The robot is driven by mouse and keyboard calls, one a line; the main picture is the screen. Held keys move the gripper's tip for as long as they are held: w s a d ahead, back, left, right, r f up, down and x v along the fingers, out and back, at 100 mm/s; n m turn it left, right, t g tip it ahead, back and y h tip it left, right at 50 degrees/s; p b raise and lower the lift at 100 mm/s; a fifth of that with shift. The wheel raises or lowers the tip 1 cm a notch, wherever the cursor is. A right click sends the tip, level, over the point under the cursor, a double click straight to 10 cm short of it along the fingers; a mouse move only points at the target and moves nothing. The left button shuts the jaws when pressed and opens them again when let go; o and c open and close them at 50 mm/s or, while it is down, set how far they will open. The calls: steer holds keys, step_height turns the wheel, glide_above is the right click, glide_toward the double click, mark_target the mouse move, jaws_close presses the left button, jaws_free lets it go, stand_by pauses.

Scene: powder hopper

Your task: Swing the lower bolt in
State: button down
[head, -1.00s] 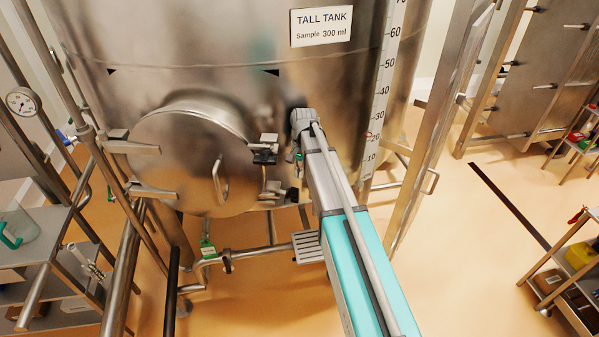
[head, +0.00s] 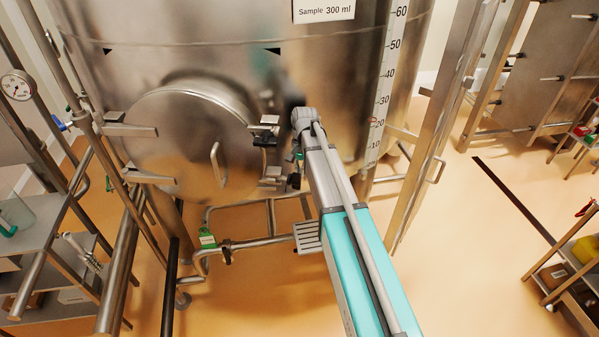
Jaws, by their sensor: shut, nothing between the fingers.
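The upper bolt (head: 264,128) has pale blocks and a dark part below. The lower bolt (head: 271,178) sits beneath it, with a pale metal piece beside the door rim. I cannot tell how far the lower bolt is turned. My gripper (head: 293,181) shows as a small dark shape just right of the lower bolt, shut and empty. My arm hides part of it, and I cannot tell whether it touches the bolt.
Hinge arms (head: 150,177) hold the door's left side. A scale strip (head: 383,85) runs up the tank on the right. Frame posts (head: 430,140) stand right of my arm. Pipework with a green tag (head: 207,238) runs below the tank.

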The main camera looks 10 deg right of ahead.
mark_target(295, 182)
steer(key=shift+s+a+m, duration=0.15)
steer(key=shift+s+m, duration=0.4)
steer(key=shift+m, duration=0.15)
stand_by(0.5)
steer(key=shift+s+a+m+t+y, duration=0.3)
steer(key=shift+s+m, duration=0.4)
steer(key=shift+m, duration=0.2)
steer(key=s+a+m, duration=0.1)
steer(key=s+m, duration=0.1)
steer(key=m, duration=0.1)
steer(key=shift+a+m+t+y, duration=0.3)
steer(key=shift+a, duration=0.05)
steer(key=a+m, duration=0.1)
steer(key=s+a+m+t, duration=0.1)
steer(key=a+m, duration=0.1)
steer(key=s+a+m, duration=0.1)
steer(key=m, duration=0.1)
steer(key=shift+a, duration=0.25)
steer(key=shift+d, duration=0.1)
